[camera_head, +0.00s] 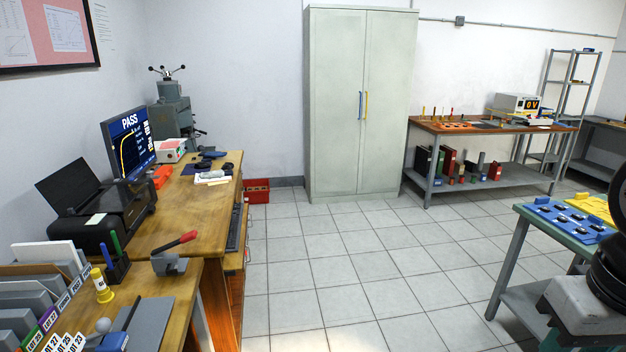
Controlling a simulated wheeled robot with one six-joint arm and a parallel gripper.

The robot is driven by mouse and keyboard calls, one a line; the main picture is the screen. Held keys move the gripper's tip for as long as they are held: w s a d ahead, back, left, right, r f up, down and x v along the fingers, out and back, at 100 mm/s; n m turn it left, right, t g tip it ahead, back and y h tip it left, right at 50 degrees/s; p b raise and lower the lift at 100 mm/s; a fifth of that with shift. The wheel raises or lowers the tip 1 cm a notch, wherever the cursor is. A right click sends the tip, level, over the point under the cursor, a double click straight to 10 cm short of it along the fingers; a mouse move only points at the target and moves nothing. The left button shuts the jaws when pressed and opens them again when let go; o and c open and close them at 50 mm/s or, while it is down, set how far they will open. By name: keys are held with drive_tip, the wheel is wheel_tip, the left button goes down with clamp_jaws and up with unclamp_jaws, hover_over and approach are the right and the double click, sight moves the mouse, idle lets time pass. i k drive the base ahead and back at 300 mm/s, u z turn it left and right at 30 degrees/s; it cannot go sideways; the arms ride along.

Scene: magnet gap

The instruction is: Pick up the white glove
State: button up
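I cannot make out a white glove for certain in the head view. A small white item (211,177) lies on the wooden desk (175,222), near its far right edge, beside dark objects. It is too small to tell whether it is a glove or paper. My gripper does not show in this view.
A pale cabinet (336,105) stands shut at the back wall. A wooden workbench (480,128) with instruments stands at the back right. A green-topped table (562,226) with a blue tray (568,219) is at the right. The tiled floor (345,270) between is clear.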

sight(210, 175)
drive_tip(key=z, duration=0.3)
drive_tip(key=i, duration=2.15)
drive_tip(key=u, duration=0.15)
drive_tip(key=i, duration=1.7)
drive_tip(key=u, duration=1.55)
drive_tip(key=i, duration=1.15)
drive_tip(key=u, duration=0.85)
